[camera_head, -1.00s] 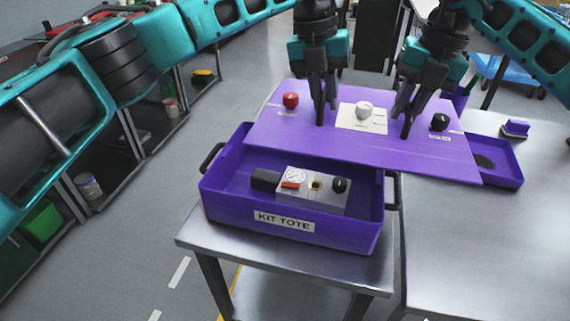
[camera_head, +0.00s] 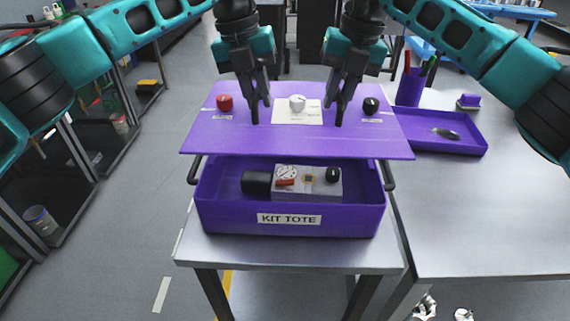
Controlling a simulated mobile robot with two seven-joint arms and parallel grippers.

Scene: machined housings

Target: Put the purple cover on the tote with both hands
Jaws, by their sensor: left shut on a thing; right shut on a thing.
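The purple cover (camera_head: 300,146) is a flat board held level above the back part of the tote. My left gripper (camera_head: 261,117) is shut on the cover left of the white knob. My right gripper (camera_head: 338,118) is shut on it right of the white knob. The purple tote (camera_head: 350,222), labelled KIT TOTE, stands open at the front. The cover hides the tote's back.
The tote stands on a metal table (camera_head: 290,254) with black handles at its sides.

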